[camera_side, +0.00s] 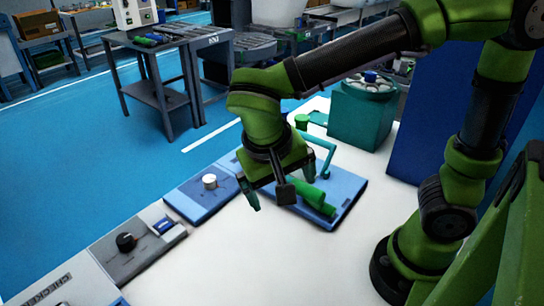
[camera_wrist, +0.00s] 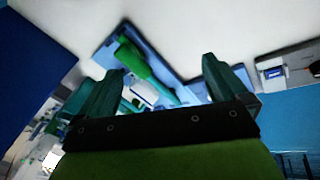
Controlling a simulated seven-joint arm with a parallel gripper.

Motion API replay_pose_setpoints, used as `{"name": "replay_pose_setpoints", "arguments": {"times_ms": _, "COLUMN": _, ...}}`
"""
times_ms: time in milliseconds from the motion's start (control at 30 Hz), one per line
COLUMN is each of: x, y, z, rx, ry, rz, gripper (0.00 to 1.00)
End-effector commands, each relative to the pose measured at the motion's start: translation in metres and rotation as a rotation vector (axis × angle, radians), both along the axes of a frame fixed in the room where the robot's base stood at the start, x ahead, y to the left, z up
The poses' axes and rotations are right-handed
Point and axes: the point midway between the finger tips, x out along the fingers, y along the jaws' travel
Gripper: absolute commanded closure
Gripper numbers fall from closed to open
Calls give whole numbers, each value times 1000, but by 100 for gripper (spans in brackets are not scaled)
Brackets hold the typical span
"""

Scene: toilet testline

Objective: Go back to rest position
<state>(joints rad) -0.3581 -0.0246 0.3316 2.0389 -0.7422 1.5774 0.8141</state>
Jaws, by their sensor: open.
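My gripper (camera_side: 285,186) hangs above the white table (camera_side: 235,262), pointing down over the blue tray (camera_side: 347,207). In the wrist view, my gripper (camera_wrist: 160,68) has its two teal fingers spread wide apart, with nothing held between them. A green cylindrical part (camera_side: 318,203) lies on the blue tray below and beside the fingers. The green part (camera_wrist: 132,60) also shows beyond the fingers in the wrist view, with a white piece (camera_wrist: 145,93) near it. My gripper hides part of the tray in the side view.
A blue plate with a round light knob (camera_side: 210,181) and a grey control box with a black knob (camera_side: 126,242) line the left table edge. A teal box (camera_side: 360,115) stands behind the tray. A tall dark blue panel (camera_side: 440,110) is at right. The front of the table is clear.

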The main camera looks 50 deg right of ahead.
Motion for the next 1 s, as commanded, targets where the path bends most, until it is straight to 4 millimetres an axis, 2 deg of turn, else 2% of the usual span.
{"name": "replay_pose_setpoints", "arguments": {"times_ms": 100, "x": -3, "y": -25, "z": 2, "rx": 195, "ry": -39, "rz": 206, "gripper": 0}}
{"name": "replay_pose_setpoints", "arguments": {"times_ms": 233, "x": -2, "y": -50, "z": 12, "rx": 350, "ry": -214, "rz": 353, "gripper": 0}}
{"name": "replay_pose_setpoints", "arguments": {"times_ms": 367, "x": -3, "y": -74, "z": 26, "rx": 417, "ry": -414, "rz": 366, "gripper": 0}}
{"name": "replay_pose_setpoints", "arguments": {"times_ms": 500, "x": -9, "y": -93, "z": 37, "rx": 455, "ry": -535, "rz": 279, "gripper": 0}}
{"name": "replay_pose_setpoints", "arguments": {"times_ms": 667, "x": -11, "y": -103, "z": 46, "rx": 447, "ry": -583, "rz": 245, "gripper": 0}}
{"name": "replay_pose_setpoints", "arguments": {"times_ms": 1000, "x": -11, "y": -103, "z": 46, "rx": 446, "ry": -579, "rz": 244, "gripper": 0}}
